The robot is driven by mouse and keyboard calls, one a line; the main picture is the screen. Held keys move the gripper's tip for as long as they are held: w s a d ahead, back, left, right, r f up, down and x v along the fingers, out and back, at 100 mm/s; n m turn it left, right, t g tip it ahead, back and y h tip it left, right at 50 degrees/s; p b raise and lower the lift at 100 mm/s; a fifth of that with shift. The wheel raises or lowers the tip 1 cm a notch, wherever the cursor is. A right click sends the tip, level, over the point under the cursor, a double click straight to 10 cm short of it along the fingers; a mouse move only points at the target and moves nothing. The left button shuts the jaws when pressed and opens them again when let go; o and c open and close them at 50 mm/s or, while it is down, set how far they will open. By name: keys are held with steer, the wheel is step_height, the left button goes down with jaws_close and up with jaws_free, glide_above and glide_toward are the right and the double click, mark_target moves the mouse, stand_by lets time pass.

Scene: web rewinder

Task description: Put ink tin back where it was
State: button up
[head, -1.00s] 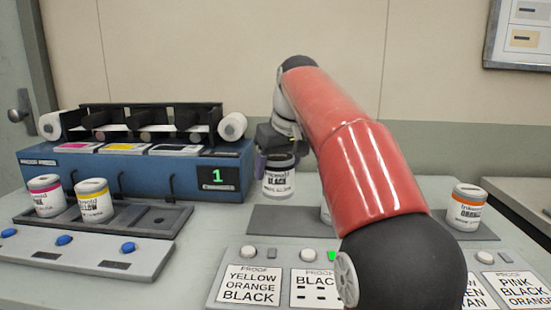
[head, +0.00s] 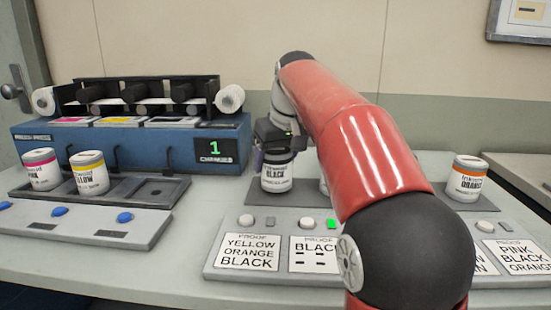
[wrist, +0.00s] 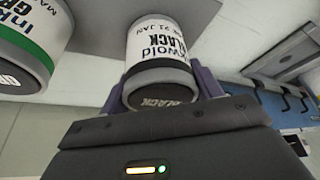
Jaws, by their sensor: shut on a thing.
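The black ink tin (head: 277,174) is white with a black band. It is upright at the left end of the dark grey mat (head: 262,197); I cannot tell whether its base touches the mat. My gripper (head: 275,153) is shut on it from above. In the wrist view the black tin (wrist: 160,55) sits between the fingers of my gripper (wrist: 162,88). A green-banded tin (wrist: 28,40) stands beside it there, apart from it. In the head view my red arm hides most of the mat's middle.
An orange tin (head: 467,178) stands at the mat's right end. The blue machine (head: 170,150) shows "1". A panel with buttons and proof cards (head: 268,225) lies in front.

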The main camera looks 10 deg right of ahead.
steer(key=shift+f+b, duration=0.45)
steer(key=shift+f, duration=0.2)
steer(key=o, duration=1.5)
